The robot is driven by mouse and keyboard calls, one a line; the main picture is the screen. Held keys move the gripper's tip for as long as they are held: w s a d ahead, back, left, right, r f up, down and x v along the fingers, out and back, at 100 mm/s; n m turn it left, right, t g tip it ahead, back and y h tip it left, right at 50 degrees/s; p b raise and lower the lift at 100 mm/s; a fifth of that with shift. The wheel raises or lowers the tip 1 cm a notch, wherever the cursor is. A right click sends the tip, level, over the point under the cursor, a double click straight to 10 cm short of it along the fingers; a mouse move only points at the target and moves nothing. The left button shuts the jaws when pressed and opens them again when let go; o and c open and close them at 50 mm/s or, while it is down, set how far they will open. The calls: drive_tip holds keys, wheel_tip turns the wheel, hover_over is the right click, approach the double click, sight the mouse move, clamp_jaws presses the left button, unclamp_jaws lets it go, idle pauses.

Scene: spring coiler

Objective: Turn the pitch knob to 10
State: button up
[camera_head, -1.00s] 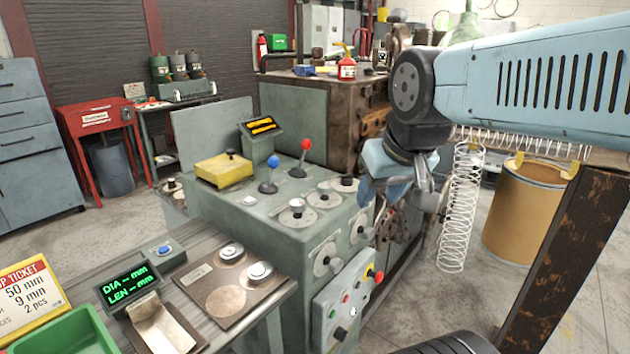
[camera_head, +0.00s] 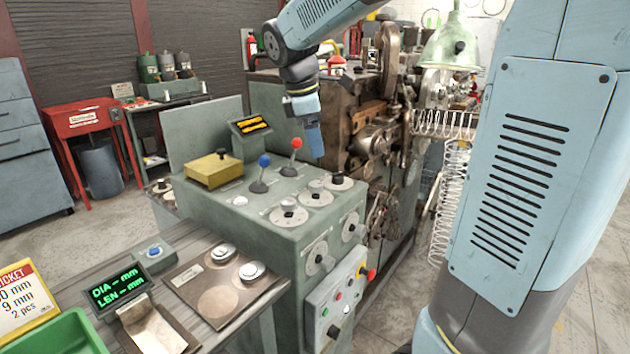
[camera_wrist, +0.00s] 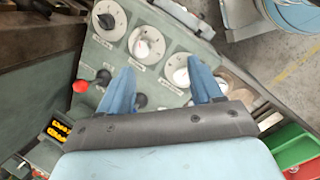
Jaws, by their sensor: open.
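My gripper (camera_head: 314,138) hangs above the back right of the green console (camera_head: 255,215), pointing down. In the wrist view my gripper (camera_wrist: 161,72) has its two blue fingers apart, with nothing between them. Round dials with knobs sit on the console top: a front one (camera_head: 288,213), a middle one (camera_head: 316,195) and a back one (camera_head: 338,181). Labels and scales are too small to read, so I cannot tell which is the pitch knob.
A blue-topped lever (camera_head: 263,161) and a red-topped lever (camera_head: 296,144) stand upright near my gripper. A yellow box (camera_head: 214,169) and a small display (camera_head: 250,126) sit further left. The coiling machine (camera_head: 375,140) rises behind. A red-and-green button panel (camera_head: 338,305) is in front.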

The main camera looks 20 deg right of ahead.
sight(316, 183)
drive_tip(key=w+a+f+n+h, duration=0.2)
drive_tip(key=w+a+n, duration=0.1)
drive_tip(key=w+n, duration=0.3)
drive_tip(key=shift+m+g, duration=0.4)
drive_tip(key=shift+m, duration=0.2)
drive_tip(key=x, duration=1.3)
drive_tip(key=shift+w+a+f, duration=0.1)
drive_tip(key=shift+w+f, duration=0.3)
drive_tip(key=shift+c, duration=0.2)
